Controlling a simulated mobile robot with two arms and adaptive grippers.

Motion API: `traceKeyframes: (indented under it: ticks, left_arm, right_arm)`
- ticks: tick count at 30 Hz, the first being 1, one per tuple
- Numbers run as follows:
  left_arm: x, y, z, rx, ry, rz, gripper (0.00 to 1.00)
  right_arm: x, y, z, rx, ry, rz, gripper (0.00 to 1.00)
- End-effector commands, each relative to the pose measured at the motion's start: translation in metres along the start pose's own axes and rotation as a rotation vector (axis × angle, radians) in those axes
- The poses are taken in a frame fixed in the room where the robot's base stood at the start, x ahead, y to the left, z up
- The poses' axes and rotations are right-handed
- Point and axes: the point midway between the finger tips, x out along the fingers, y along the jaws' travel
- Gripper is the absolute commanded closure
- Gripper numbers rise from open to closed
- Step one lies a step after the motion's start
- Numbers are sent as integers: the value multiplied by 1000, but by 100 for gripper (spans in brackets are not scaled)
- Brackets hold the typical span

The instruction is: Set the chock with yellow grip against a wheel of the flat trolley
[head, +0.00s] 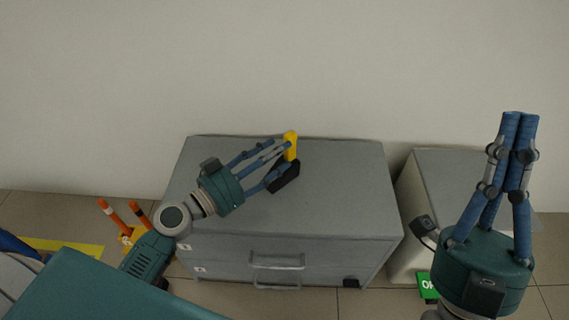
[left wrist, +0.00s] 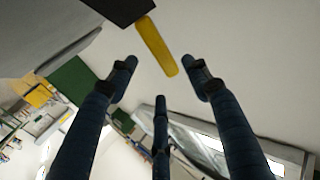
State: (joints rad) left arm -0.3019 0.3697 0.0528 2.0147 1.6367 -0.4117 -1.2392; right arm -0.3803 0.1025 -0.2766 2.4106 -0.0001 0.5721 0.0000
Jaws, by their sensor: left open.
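The chock is a black wedge (head: 284,178) with an upright yellow grip (head: 290,146), on top of a grey cabinet (head: 340,200). My left gripper (head: 279,158) is open, with its fingertips close beside the yellow grip. In the left wrist view the yellow grip (left wrist: 156,47) shows between and just beyond the spread fingertips (left wrist: 160,75), with the black body (left wrist: 118,10) at the top edge. I cannot tell whether a finger touches it. My right gripper (head: 520,118) points up at the right, its fingers together and empty. I cannot make out the flat trolley.
A second, paler cabinet (head: 405,220) stands to the right, with a green sign (head: 427,287) low in front. Orange posts on a yellow base (head: 130,238) stand left of the grey cabinet. Yellow floor marking (head: 65,246) lies further left. A plain wall is behind.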

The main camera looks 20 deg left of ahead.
Motion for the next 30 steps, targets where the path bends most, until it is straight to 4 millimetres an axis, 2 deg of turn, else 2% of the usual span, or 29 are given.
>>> traceKeyframes:
  ticks: [5,17,26,28,30]
  left_arm:
    - [7,0,-1,0,1,0,51]
    - [52,-6,-1,-1,1,0,51]
    - [56,-5,1,-1,0,1,51]
    - [56,-6,1,-1,0,0,61]
    - [56,-6,1,-1,0,0,75]
  right_arm:
    - [1,1,11,-3,-48,1,100]
    - [-7,8,71,-18,-320,11,100]
    - [-10,8,78,-19,-349,12,100]
    - [-10,8,78,-19,-349,12,100]
    - [-10,8,78,-19,-349,12,100]
